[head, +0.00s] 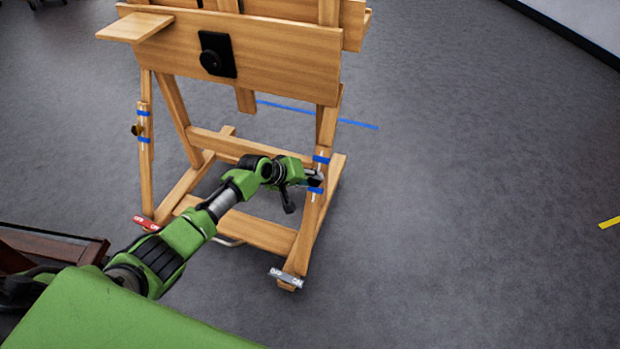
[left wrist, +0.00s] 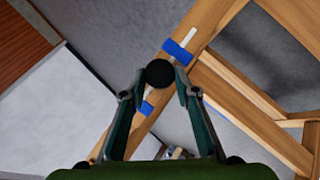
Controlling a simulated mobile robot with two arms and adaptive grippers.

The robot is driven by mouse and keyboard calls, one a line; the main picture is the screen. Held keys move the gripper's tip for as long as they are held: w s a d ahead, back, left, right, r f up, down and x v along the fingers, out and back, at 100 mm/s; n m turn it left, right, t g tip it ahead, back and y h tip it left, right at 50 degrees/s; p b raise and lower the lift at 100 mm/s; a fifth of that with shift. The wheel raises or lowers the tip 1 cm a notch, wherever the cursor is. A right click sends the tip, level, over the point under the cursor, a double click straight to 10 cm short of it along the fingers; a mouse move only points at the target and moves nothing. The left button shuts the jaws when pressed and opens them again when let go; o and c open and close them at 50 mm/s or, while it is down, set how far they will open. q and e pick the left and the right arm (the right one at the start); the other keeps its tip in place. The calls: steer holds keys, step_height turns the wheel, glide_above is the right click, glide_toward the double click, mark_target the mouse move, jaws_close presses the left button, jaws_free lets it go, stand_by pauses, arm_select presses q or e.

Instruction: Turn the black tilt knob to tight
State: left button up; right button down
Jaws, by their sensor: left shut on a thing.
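The black round knob (left wrist: 160,73) shows in the left wrist view, on the wooden side post (left wrist: 194,38) of the easel. It sits between two blue tape bands with white marks on the post. My left gripper (left wrist: 158,88) has its two fingers on either side of the knob and is shut on it. In the head view my left gripper (head: 313,181) reaches the easel's right-hand post between the blue bands, and hides most of the knob. Whether the knob is tight or loose cannot be told. My right gripper is not in view.
The wooden easel (head: 270,60) stands on grey carpet. Another black knob on a black plate (head: 218,55) is on its front board. The left post carries a small dark knob (head: 136,130) between blue bands. Open floor lies to the right.

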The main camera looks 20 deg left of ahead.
arm_select(q)
steer(key=shift+s+d+f, duration=0.1)
steer(key=o, duration=1.1)
steer(key=v, duration=1.2)
steer(key=shift+f, duration=0.1)
